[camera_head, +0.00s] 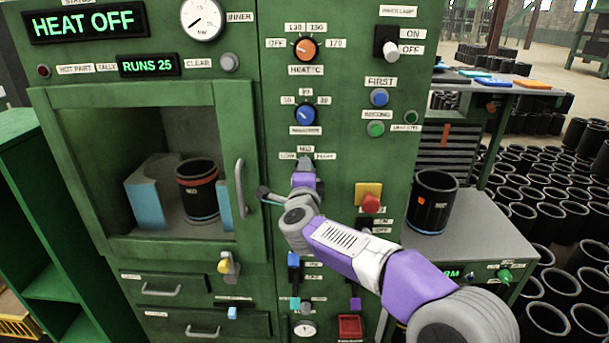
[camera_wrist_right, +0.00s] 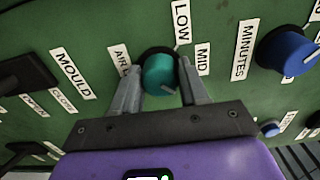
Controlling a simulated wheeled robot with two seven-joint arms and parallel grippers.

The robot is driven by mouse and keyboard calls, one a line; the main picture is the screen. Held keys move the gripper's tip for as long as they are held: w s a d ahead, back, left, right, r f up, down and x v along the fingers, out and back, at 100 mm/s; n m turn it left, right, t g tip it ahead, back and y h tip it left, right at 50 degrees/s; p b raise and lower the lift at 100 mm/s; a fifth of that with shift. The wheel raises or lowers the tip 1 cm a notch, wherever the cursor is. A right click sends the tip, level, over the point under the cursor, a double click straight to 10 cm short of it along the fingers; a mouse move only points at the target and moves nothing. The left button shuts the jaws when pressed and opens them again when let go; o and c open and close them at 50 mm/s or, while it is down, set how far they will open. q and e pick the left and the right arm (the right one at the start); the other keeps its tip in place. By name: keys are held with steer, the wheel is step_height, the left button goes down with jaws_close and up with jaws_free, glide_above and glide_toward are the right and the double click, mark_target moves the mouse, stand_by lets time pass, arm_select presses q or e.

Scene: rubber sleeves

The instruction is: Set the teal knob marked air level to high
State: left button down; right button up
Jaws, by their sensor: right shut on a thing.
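The teal air level knob (camera_wrist_right: 160,76) sits between the two fingers of my right gripper (camera_wrist_right: 159,68) in the right wrist view. The gripper is shut on it. In the head view my right gripper (camera_head: 304,164) is at the green panel and hides the knob. The LOW, MID and HIGH labels show just above it there, with the HIGH label (camera_head: 325,156) at the right. My left gripper is not in view.
The blue minutes knob (camera_head: 305,114) is just above, and the orange heat knob (camera_head: 305,49) is higher. The oven door handle (camera_head: 240,188) stands out left of my gripper. A red button (camera_head: 370,202) is to the right. A black sleeve (camera_head: 433,203) stands on the side table.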

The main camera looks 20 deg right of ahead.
steer(key=o, duration=1.1)
steer(key=shift+c, duration=0.2)
steer(key=v, duration=0.7)
steer(key=shift+s+p, duration=0.3)
steer(key=shift+p, duration=0.05)
steer(key=shift+a, duration=0.1)
